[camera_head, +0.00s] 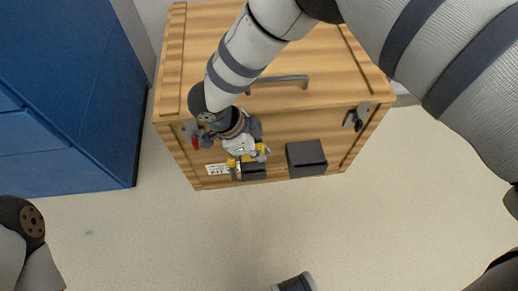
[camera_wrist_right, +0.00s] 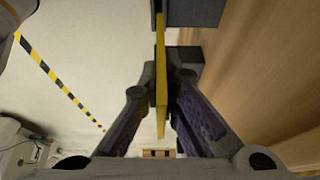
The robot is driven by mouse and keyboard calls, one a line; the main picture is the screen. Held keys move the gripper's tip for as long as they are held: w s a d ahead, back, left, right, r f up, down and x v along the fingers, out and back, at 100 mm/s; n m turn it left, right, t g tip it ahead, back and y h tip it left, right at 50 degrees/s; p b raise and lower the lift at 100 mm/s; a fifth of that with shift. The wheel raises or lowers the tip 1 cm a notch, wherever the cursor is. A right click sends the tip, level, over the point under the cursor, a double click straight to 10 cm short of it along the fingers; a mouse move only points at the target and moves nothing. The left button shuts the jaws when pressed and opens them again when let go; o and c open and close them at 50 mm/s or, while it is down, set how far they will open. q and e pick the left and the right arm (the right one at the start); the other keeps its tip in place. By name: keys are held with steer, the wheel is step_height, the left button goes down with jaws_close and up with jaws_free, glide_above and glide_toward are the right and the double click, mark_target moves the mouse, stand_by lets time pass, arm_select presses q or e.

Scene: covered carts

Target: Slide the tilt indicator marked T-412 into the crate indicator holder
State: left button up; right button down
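My right gripper (camera_head: 247,158) is at the front face of the wooden crate, at its lower left. In the right wrist view its fingers (camera_wrist_right: 160,98) are closed on a thin yellow plate (camera_wrist_right: 161,75), seen edge-on, which I take to be the tilt indicator. Its T-412 marking cannot be read. A dark grey block (camera_head: 254,172), apparently the indicator holder, sits on the crate face right at the fingertips. The plate's far end reaches a dark block (camera_wrist_right: 196,12) at the top of the wrist view. I cannot tell how far it is inside.
The wooden crate (camera_head: 345,70) has a grey handle (camera_head: 280,80) on top and latches (camera_head: 356,116) at its front corners. A second dark box (camera_head: 306,158) is right of the holder, and a white label (camera_head: 217,169) is left. A blue cabinet (camera_head: 70,100) stands left. Front floor is clear.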

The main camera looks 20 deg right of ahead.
step_height(320, 180, down, 5)
steer(key=b, duration=0.2)
steer(key=shift+f+b, duration=0.1)
steer(key=shift+b, duration=0.25)
steer(key=shift+f, duration=0.15)
stand_by(1.1)
steer(key=shift+f+b, duration=0.3)
steer(key=shift+f, duration=0.45)
steer(key=c, duration=1.7)
jaws_free()
steer(key=v, duration=1.2)
